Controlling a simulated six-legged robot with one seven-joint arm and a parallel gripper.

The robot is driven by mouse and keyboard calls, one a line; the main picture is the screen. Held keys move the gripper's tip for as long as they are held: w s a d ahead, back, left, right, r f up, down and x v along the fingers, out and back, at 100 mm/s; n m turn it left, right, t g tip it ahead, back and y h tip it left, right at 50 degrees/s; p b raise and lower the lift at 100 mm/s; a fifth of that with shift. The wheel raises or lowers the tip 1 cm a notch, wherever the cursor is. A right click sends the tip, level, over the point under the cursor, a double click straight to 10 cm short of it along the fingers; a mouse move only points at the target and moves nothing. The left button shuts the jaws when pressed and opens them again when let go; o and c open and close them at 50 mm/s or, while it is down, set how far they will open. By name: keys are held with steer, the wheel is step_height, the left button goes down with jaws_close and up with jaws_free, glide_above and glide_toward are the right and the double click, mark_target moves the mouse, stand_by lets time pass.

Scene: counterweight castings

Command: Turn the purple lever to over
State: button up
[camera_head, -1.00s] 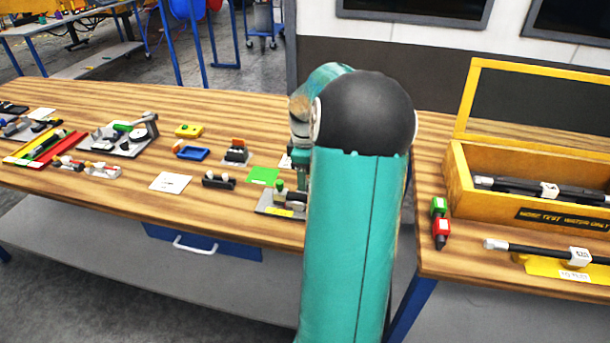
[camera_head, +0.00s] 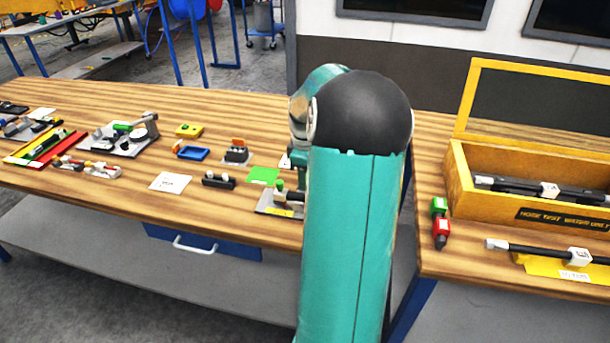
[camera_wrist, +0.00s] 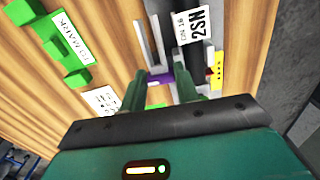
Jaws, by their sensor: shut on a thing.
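The purple lever (camera_wrist: 160,77) shows in the wrist view as a small purple piece beside a grey metal fixture (camera_wrist: 153,40). My gripper (camera_wrist: 163,82) is at it, its green fingers shut on the lever. Much of the lever is hidden by the fingers, so its exact angle cannot be told. In the head view my own teal arm hides the gripper and the lever.
In the wrist view, a white "2SN" card (camera_wrist: 195,25), a yellow label (camera_wrist: 217,72) and a green block (camera_wrist: 68,38) are close by. In the head view, a yellow box (camera_head: 540,200) stands right, and several small fixtures lie left.

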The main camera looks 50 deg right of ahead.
steer(key=m, duration=0.4)
steer(key=shift+a+m, duration=0.1)
steer(key=shift+m, duration=0.2)
steer(key=m, duration=0.9)
steer(key=shift+w+a, duration=0.1)
steer(key=shift+m, duration=1.8)
steer(key=o, duration=1)
